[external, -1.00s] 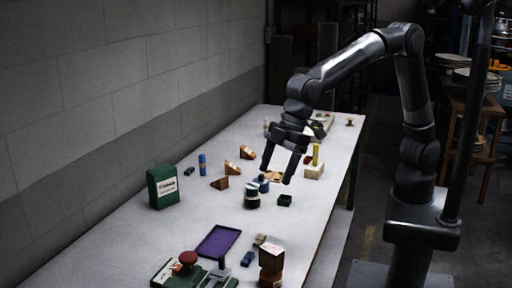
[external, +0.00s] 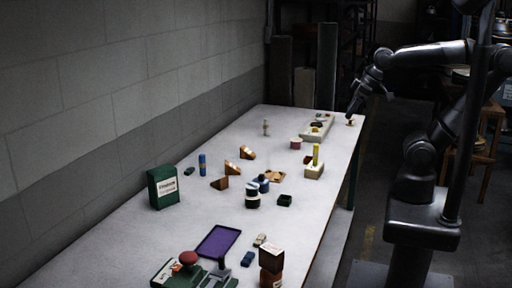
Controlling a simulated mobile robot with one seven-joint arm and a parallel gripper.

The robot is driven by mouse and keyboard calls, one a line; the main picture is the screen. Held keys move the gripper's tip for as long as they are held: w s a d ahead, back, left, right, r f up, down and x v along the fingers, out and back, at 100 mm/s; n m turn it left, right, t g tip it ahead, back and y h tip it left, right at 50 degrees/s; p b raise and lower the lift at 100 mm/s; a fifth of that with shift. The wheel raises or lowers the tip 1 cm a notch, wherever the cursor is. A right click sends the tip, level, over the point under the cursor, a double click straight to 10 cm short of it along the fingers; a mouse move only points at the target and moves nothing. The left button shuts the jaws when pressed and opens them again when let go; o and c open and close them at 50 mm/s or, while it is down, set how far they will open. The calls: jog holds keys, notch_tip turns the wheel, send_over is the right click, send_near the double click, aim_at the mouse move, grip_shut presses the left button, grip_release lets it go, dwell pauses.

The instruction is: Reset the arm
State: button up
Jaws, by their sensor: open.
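My gripper (external: 369,103) is at the right in the external view, near the far right corner of the white table (external: 200,215). It is open, and I see nothing held in it. One finger points down close to a small brown object (external: 350,121) at that corner. I cannot tell whether they touch. My arm is bent back over its base, at the right of the table.
A green box (external: 163,188), a purple tray (external: 217,241) and a green press with a red knob (external: 187,259) stand on the left and near part. Wooden wedges, a yellow stick in a block (external: 315,165) and a long pale tray (external: 318,128) stand further back.

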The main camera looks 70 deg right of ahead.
jog(key=shift+s+d+f+m, duration=0.15)
jog(key=shift+s+d+f, duration=0.2)
jog(key=shift+s, duration=0.15)
jog(key=shift+s+d+f+m, duration=0.2)
jog(key=shift+s+d, duration=0.15)
jog(key=shift+s, duration=0.15)
dwell(0.6)
